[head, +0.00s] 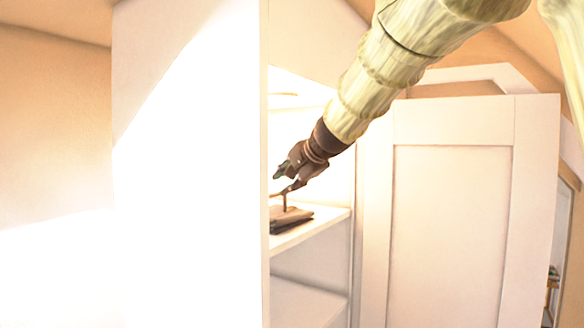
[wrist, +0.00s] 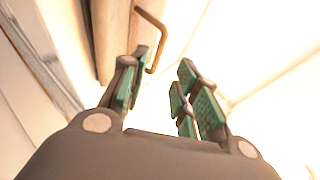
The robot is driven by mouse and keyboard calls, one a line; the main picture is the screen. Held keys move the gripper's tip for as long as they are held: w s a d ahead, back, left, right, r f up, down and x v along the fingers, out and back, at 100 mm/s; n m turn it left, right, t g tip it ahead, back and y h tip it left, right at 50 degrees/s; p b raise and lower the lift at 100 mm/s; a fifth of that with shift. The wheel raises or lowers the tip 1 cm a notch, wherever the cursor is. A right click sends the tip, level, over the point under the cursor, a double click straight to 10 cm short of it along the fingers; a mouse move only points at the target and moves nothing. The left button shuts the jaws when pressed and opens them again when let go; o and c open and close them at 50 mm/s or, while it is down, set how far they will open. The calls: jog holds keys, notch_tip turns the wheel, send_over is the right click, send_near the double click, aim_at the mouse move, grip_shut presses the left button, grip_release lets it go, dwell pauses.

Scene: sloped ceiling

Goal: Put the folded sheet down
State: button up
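My gripper (head: 287,174) reaches from the upper right into a white cabinet, above a shelf. In the wrist view its green-padded fingers (wrist: 160,92) stand apart, with nothing seen between them. A flat brown object (head: 292,221) lies on the shelf just below the gripper, with a thin upright piece on it. In the wrist view a brown panel-like surface (wrist: 110,38) with a thin bent rod (wrist: 157,38) shows beyond the left finger; it may be the same object. I cannot tell whether this is the folded sheet; no other sheet is seen.
The shelf (head: 322,229) has a lower shelf (head: 305,303) beneath it. A tall white side panel (head: 190,190) hides the shelf's left part. An open white cabinet door (head: 450,220) stands to the right of my gripper. Glare washes out the left side.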

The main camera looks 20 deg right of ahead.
jog(key=shift+s+d+r+p, duration=0.15)
jog(key=shift+s+r+p, duration=0.3)
jog(key=shift+p, duration=0.65)
jog(key=shift+s+d, duration=0.1)
jog(key=shift+s, duration=0.05)
jog(key=shift+c, duration=0.3)
dwell(0.9)
